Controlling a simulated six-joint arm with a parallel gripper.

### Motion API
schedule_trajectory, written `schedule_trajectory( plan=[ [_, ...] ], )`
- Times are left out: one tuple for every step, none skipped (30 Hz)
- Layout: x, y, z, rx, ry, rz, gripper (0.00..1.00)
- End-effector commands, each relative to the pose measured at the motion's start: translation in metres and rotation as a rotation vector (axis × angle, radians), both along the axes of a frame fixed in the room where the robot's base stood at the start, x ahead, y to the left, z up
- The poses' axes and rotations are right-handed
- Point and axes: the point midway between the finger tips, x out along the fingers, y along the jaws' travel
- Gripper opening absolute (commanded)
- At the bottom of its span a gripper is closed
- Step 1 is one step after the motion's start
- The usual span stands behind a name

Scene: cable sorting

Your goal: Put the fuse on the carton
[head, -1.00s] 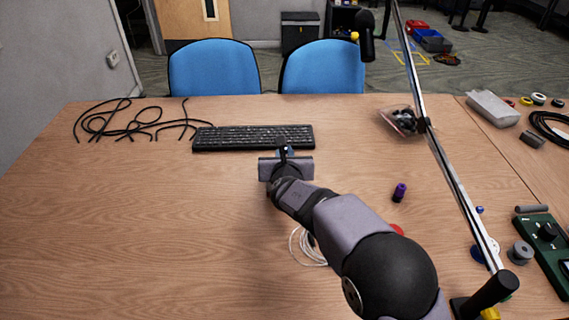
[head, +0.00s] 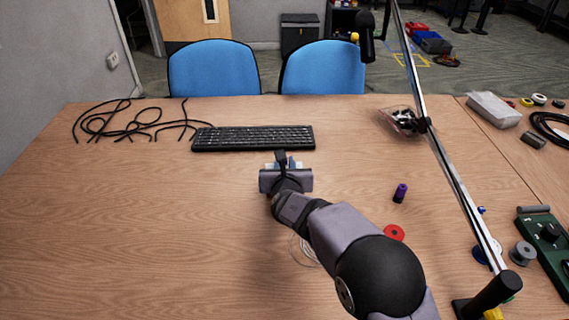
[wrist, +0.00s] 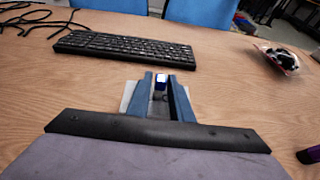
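A small blue and white piece, which looks like the fuse (wrist: 161,81), sits between my fingertips in the wrist view. My gripper (head: 283,162) is over the table just in front of the keyboard; its blue fingers also show in the wrist view (wrist: 160,90). The fingers appear to touch the fuse on both sides. A flat pale thing, perhaps the carton (wrist: 127,97), shows on both sides of the fingers and is mostly hidden behind them. I cannot tell whether the fuse touches it. In the head view the gripper hides the fuse.
A black keyboard (head: 252,138) lies behind the gripper, with black cables (head: 125,122) at the back left. A purple-black piece (head: 400,193), a red spool (head: 393,233) and a lamp stand (head: 450,170) are at the right. White cable lies under my arm.

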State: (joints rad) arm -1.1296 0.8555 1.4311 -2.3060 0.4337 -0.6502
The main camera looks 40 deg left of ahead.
Motion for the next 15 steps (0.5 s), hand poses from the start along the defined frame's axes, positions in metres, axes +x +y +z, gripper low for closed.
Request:
schedule_trajectory(
  plan=[
    [0.0000,0.0000,0.0005,0.000,0.000,0.000,0.30],
    [0.0000,0.0000,0.0004,0.000,0.000,0.000,0.30],
    [0.0000,0.0000,0.0005,0.000,0.000,0.000,0.30],
    [0.0000,0.0000,0.0005,0.000,0.000,0.000,0.30],
    [0.0000,0.0000,0.0005,0.000,0.000,0.000,0.30],
    [0.0000,0.0000,0.0005,0.000,0.000,0.000,0.30],
    [0.0000,0.0000,0.0005,0.000,0.000,0.000,0.30],
    [0.0000,0.0000,0.0005,0.000,0.000,0.000,0.30],
    [0.0000,0.0000,0.0007,0.000,0.000,0.000,0.30],
    [0.0000,0.0000,0.0009,0.000,0.000,0.000,0.30],
    [0.0000,0.0000,0.0013,0.000,0.000,0.000,0.30],
    [0.0000,0.0000,0.0022,0.000,0.000,0.000,0.30],
    [0.0000,0.0000,0.0030,0.000,0.000,0.000,0.30],
    [0.0000,0.0000,0.0040,0.000,0.000,0.000,0.30],
    [0.0000,0.0000,0.0057,-0.001,-0.001,0.000,0.30]
  ],
)
